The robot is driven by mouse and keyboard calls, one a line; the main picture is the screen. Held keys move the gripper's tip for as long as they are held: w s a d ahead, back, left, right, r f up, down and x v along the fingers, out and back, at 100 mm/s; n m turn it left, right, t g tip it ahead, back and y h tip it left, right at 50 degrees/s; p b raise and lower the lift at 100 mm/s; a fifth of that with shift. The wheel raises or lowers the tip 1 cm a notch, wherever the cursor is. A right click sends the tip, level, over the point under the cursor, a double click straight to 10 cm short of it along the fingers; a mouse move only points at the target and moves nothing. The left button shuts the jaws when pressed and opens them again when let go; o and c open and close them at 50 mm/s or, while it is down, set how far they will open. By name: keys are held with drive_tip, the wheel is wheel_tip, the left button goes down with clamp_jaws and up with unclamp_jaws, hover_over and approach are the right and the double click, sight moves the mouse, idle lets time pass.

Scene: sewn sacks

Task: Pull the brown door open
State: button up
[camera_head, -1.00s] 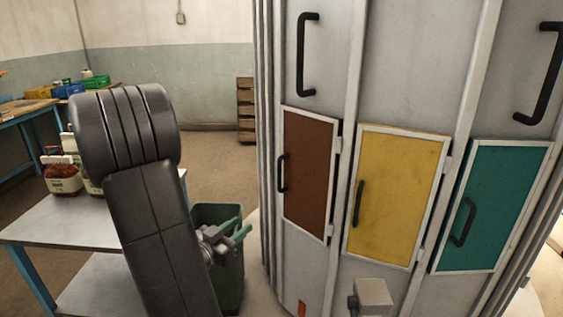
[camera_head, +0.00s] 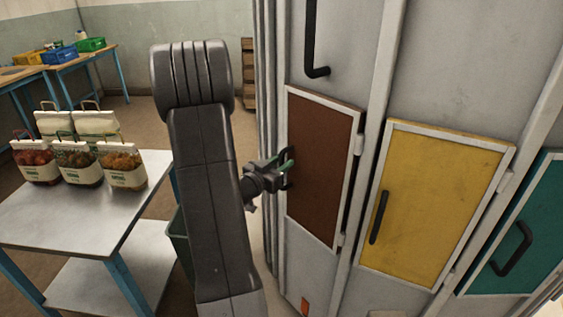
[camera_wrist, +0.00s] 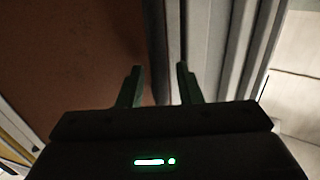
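The brown door (camera_head: 322,168) is a small panel in a pale frame on the grey cabinet, and it looks shut. Its dark handle (camera_head: 290,183) is on its left side, partly hidden by my gripper (camera_head: 285,164). My gripper is at the handle's height, its green fingertips close to or overlapping it; I cannot tell whether they touch. In the wrist view my gripper (camera_wrist: 161,84) has its fingers apart. The brown door (camera_wrist: 70,60) fills the left there, with a dark blurred strip beyond the fingers; the handle is not clear.
A yellow door (camera_head: 432,205) and a teal door (camera_head: 515,245) are to the right. A grey table (camera_head: 75,220) with several sacks (camera_head: 122,165) stands left, and a dark green bin (camera_head: 178,245) is partly behind my arm. Blue-legged tables stand farther back.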

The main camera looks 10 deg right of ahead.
drive_tip(key=shift+w+d, duration=0.15)
drive_tip(key=shift+d, duration=0.1)
clamp_jaws()
drive_tip(key=shift+a, duration=0.1)
